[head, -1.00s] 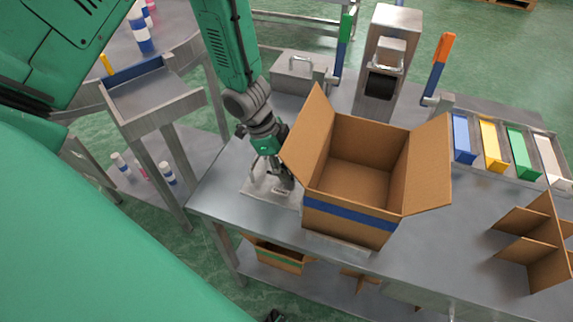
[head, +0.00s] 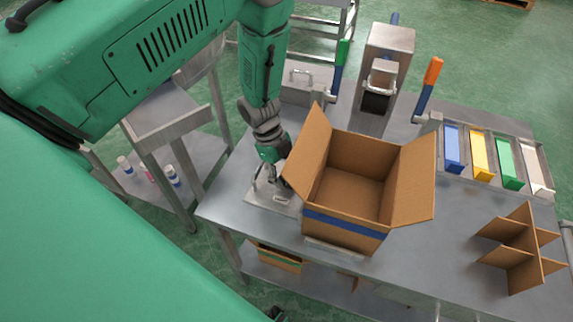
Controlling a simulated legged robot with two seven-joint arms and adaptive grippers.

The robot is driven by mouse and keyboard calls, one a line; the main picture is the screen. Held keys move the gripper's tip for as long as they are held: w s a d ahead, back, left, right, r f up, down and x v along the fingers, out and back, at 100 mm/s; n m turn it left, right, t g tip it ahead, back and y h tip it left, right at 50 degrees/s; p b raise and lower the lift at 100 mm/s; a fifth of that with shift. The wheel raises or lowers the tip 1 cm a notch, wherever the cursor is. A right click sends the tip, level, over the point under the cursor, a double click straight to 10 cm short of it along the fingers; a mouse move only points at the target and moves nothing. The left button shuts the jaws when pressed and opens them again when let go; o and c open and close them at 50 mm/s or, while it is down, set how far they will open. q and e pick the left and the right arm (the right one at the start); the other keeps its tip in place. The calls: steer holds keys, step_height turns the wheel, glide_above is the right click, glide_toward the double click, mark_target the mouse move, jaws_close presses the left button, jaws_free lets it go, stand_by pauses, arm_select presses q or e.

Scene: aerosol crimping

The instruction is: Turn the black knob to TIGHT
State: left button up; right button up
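My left gripper (head: 268,181) points down over a pale metal plate (head: 257,197) on the table, just left of the open cardboard box. Its dark fingers are low over the plate, and I cannot tell whether they are apart or closed. I cannot make out the black knob or a TIGHT mark; the gripper and the box flap cover part of the plate. My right gripper is not in view.
The cardboard box (head: 350,188) with raised flaps stands close to the right of my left gripper. Behind it are a metal press (head: 383,55), a green-tipped lever (head: 341,62) and an orange-tipped lever (head: 430,85). Coloured bins (head: 481,155) and a cardboard divider (head: 520,245) are at right.

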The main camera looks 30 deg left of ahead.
arm_select(q)
steer(key=shift+w+m+g+y, duration=0.15)
steer(key=shift+m+g, duration=0.15)
steer(key=shift+m, duration=0.6)
steer(key=shift+w+m+g+y, duration=0.15)
steer(key=shift+m+g, duration=0.15)
steer(key=shift+m, duration=0.6)
steer(key=o, duration=1.2)
steer(key=shift+c, duration=0.2)
steer(key=shift+a+r, duration=0.15)
steer(key=shift+r, duration=0.2)
steer(key=v, duration=1.1)
steer(key=shift+w, duration=0.25)
steer(key=shift+a, duration=0.1)
